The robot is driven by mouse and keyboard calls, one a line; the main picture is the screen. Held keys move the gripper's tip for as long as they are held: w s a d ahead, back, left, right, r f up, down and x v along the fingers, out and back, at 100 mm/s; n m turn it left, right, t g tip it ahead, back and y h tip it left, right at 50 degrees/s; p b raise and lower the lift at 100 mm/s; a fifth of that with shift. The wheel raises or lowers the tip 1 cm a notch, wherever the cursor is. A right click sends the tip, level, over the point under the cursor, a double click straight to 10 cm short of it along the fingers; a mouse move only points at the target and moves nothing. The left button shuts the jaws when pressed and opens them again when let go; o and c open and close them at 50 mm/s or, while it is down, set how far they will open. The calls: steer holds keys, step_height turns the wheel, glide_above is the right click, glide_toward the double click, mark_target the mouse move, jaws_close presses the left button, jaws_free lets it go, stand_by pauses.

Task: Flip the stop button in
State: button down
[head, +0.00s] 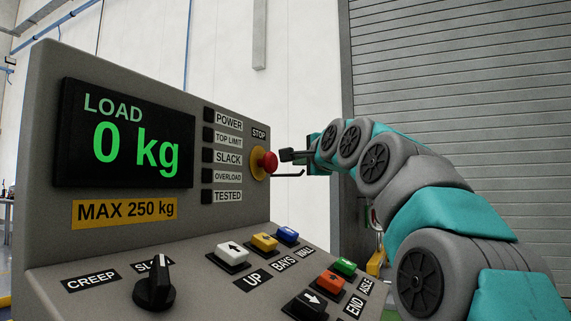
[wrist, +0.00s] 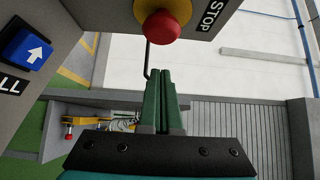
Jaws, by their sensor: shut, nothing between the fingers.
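The red stop button (head: 265,161) sits on a yellow round base on the upright face of the grey control panel (head: 240,125), under a STOP label. In the wrist view the red button (wrist: 161,27) is at the top centre, just beyond the fingertips. My gripper (head: 284,155) is to the right of the button in the head view, close to it, with a small visible gap. In the wrist view my gripper (wrist: 160,75) shows two green fingers together, with nothing between them. A thin dark bent rod (wrist: 149,62) shows beside the fingers.
The load display (head: 125,135) reads 0 kg. The sloping lower panel bears several coloured push buttons and a black selector knob (head: 155,285). A blue arrow button (wrist: 27,50) is at the left in the wrist view. A grey shutter (head: 460,90) stands behind my arm.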

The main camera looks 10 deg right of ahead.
steer(key=s+d, duration=0.1)
steer(key=s, duration=0.7)
steer(key=shift+s+d+b, duration=0.15)
steer(key=shift+s+b, duration=0.2)
steer(key=shift+b, duration=0.1)
